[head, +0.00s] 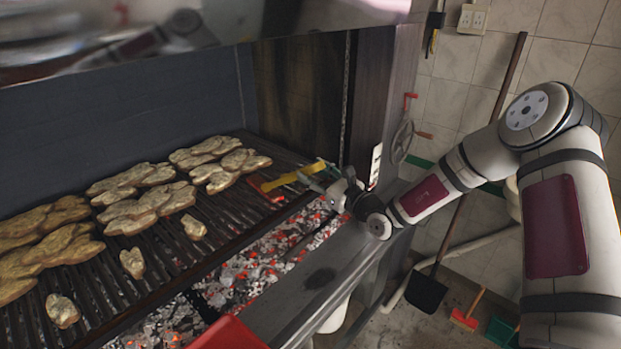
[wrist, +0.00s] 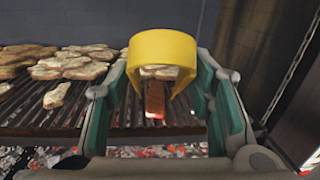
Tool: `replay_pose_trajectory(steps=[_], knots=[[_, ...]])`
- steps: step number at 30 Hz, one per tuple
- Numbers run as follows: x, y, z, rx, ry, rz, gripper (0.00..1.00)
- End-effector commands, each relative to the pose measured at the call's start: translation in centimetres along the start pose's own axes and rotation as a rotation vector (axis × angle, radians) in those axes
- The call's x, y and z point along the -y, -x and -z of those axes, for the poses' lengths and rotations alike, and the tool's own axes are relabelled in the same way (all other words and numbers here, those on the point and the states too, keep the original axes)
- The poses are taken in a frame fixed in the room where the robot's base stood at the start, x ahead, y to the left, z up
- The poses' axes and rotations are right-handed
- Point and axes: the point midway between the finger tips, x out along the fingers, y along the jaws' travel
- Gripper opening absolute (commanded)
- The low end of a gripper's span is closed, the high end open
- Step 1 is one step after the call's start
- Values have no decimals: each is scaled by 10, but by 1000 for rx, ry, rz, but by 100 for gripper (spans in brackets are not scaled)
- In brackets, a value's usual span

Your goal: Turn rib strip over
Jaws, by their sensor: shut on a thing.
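My gripper (head: 325,176) reaches over the right end of the grill grate and is shut on a yellow tool (head: 297,175), which looks like a pair of tongs. In the wrist view the tool (wrist: 162,50) is a yellow arch between my gripper's fingers (wrist: 163,100). A reddish-brown strip (wrist: 155,99) shows through the arch, low over the grate; it seems to be the rib strip. In the head view a red piece (head: 264,187) lies at the tool's far end. I cannot tell whether the tool grips the strip or only stands around it.
Several browned pieces of food (head: 150,205) cover the left and middle of the grate (head: 195,262). Glowing coals (head: 250,270) lie below its front edge. A metal ledge (head: 330,275) runs along the front. A dark side wall (head: 365,100) stands close to the right of my gripper.

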Motion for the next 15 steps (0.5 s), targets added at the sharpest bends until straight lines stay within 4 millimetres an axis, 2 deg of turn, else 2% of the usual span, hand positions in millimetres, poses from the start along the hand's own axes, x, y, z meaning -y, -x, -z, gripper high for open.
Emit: replay_pose_trajectory(steps=[9,15], knots=[[2,21,-36,2,2,0,38],[3,30,-51,1,0,0,38]])
